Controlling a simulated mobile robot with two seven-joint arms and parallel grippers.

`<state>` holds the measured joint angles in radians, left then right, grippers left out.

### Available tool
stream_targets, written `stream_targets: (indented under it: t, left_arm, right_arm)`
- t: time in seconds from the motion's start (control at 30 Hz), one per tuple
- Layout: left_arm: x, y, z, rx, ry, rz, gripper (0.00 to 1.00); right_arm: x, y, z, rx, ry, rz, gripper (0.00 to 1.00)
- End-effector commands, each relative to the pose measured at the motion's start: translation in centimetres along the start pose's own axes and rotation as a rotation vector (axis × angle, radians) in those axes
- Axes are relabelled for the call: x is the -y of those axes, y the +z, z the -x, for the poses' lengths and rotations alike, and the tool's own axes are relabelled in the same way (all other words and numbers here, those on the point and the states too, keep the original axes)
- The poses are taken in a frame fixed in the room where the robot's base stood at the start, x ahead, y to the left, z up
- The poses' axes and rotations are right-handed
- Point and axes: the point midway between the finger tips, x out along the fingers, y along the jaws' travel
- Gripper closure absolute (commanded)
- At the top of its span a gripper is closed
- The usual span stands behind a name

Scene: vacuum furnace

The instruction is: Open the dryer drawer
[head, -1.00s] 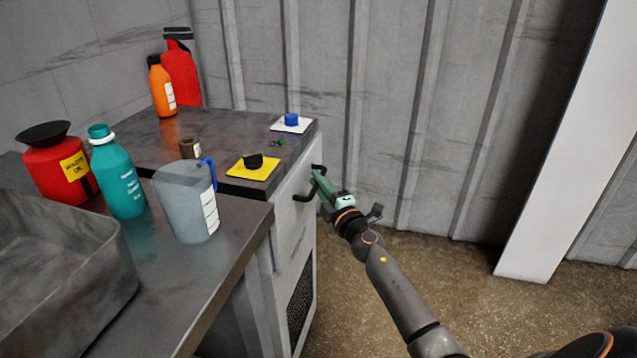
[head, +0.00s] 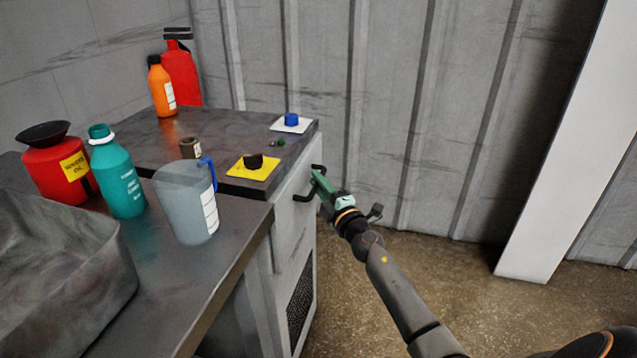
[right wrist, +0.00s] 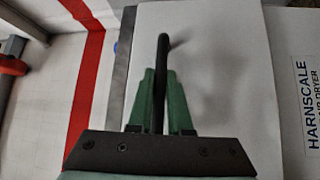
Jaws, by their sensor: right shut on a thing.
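The dryer (head: 298,225) is a light grey cabinet with a dark top, in the middle of the head view. Its drawer front (head: 288,200) carries a black bar handle (head: 304,197) near the top. My right gripper (head: 317,180) has green fingers and is shut on the handle. In the right wrist view the handle (right wrist: 162,75) stands between the two green fingers (right wrist: 160,100), against the pale drawer front (right wrist: 215,60). The drawer looks flush with the cabinet; no gap shows. My left gripper is not in view.
On the dryer top are a black knob on a yellow plate (head: 253,167) and a blue button (head: 291,120). A clear jug (head: 185,205), teal bottle (head: 118,175) and red waste-oil can (head: 50,170) stand on the bench to the left. The floor (head: 450,275) at right is clear.

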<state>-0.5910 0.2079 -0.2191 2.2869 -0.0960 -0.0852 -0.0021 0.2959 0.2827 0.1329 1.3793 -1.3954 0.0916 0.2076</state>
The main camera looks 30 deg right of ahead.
Motion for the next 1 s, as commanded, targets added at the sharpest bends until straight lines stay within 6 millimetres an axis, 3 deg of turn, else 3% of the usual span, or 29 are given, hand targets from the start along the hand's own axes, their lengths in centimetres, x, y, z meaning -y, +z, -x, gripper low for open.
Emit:
stream_targets:
  t: [0.17,0.37,0.63,1.0]
  left_arm:
    - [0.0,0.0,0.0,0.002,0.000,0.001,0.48]
    - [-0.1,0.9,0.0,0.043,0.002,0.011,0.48]
    - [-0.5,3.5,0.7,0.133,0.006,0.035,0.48]
    - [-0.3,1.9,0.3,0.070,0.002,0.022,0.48]
  right_arm:
    - [0.0,0.4,0.4,0.000,-0.002,0.002,1.00]
    - [-0.6,2.5,2.6,0.000,-0.004,0.003,1.00]
    - [-2.0,8.0,8.1,0.001,-0.005,0.004,1.00]
    - [-4.0,14.6,14.7,0.000,-0.003,0.002,1.00]
